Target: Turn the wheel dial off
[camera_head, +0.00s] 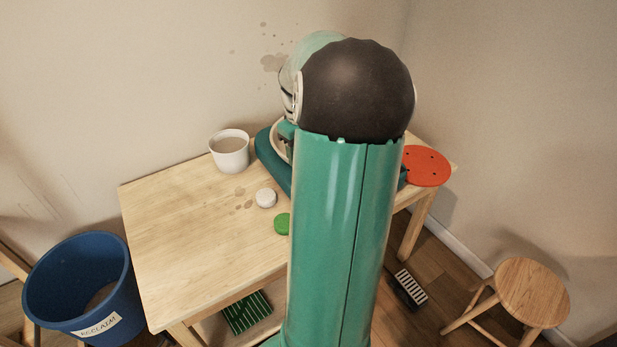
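A dark teal pottery wheel (268,167) stands at the back of the wooden table, mostly hidden behind my teal arm. A small strip of its left side and part of a pale round rim (277,140) show. I cannot make out the wheel dial; it may be hidden behind the arm. My gripper is not visible; the raised arm with its dark round joint fills the middle of the view and covers whatever lies behind it.
On the wooden table (185,235) are a white bucket (230,152), a white round piece (265,198), a green disc (282,224) and a red disc (427,166). A blue bin (55,301) stands left, a wooden stool (532,292) right. The table's left part is clear.

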